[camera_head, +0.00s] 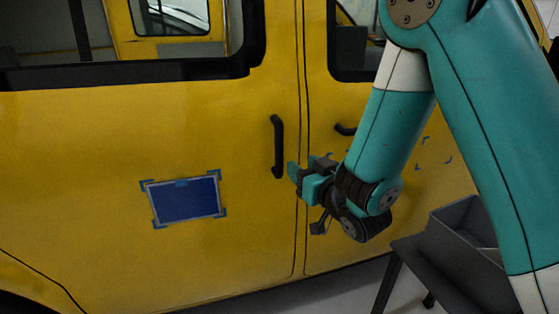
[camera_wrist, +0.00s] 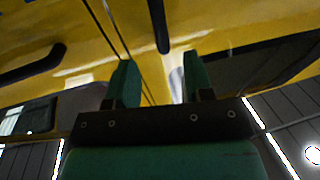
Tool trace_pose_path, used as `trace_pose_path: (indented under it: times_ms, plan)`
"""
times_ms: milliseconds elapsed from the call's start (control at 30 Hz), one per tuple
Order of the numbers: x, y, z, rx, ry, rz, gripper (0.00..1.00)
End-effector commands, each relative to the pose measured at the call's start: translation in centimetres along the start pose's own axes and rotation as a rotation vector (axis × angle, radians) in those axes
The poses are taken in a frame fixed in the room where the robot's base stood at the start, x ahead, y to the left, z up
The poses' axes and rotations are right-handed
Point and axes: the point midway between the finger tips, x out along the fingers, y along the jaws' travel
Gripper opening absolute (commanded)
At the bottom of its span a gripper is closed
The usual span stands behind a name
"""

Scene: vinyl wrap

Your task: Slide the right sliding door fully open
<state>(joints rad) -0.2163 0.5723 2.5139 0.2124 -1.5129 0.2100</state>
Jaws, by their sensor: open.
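The yellow door (camera_head: 110,130) has a black vertical bar handle (camera_head: 278,147) near its right edge. My gripper (camera_head: 296,172) is just right of the handle's lower end in the head view, near the door seam. In the wrist view, my open gripper (camera_wrist: 160,80) has two green fingers with nothing between them. The vertical handle (camera_wrist: 159,24) shows beyond the fingertips, roughly in line with the gap, and looks apart from them. The head view does not show the exact distance to the door surface.
A blue panel with corner marks (camera_head: 185,199) is on the door. A grey bin (camera_head: 465,230) stands on a dark table at lower right.

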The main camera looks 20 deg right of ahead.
Motion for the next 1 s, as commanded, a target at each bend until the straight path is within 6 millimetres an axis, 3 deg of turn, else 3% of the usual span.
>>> trace_pose_path:
  times_ms: [133,700,1000]
  plan:
    - [0.6,0.1,-0.1,0.001,0.005,0.008,0.48]
    - [9.4,0.1,-0.9,0.002,-0.001,0.007,0.48]
    - [11.4,0.2,-0.6,0.002,0.0,0.008,0.48]
